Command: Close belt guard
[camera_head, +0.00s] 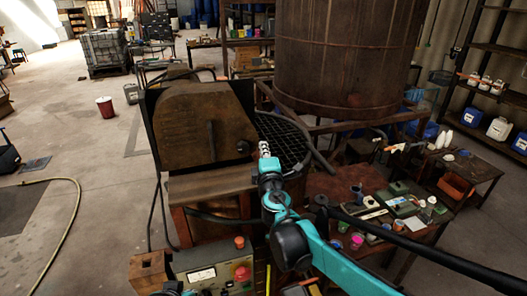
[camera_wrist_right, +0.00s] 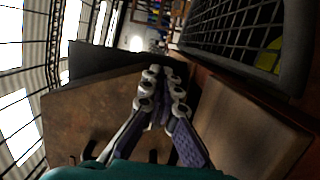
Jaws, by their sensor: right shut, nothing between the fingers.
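The belt guard appears to be the rusty brown housing (camera_head: 200,125) with a sloped top, left of the vat; a dark knob (camera_head: 243,147) sits near its lower right edge. In the right wrist view a rusty plate (camera_wrist_right: 85,110), likely the same guard, fills the left side. My right gripper (camera_head: 264,148) is shut and empty just right of the knob; I cannot tell whether it touches the guard. Its closed fingertips (camera_wrist_right: 163,72) point past the plate's edge. My left gripper's jaws are not in view.
A black mesh panel (camera_head: 285,140) stands behind my right gripper and also shows in the wrist view (camera_wrist_right: 240,35). The large rusty vat (camera_head: 345,60) is behind it. A cluttered bench (camera_head: 325,187) lies to the right and a control box (camera_head: 215,275) below. The left floor is mostly open.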

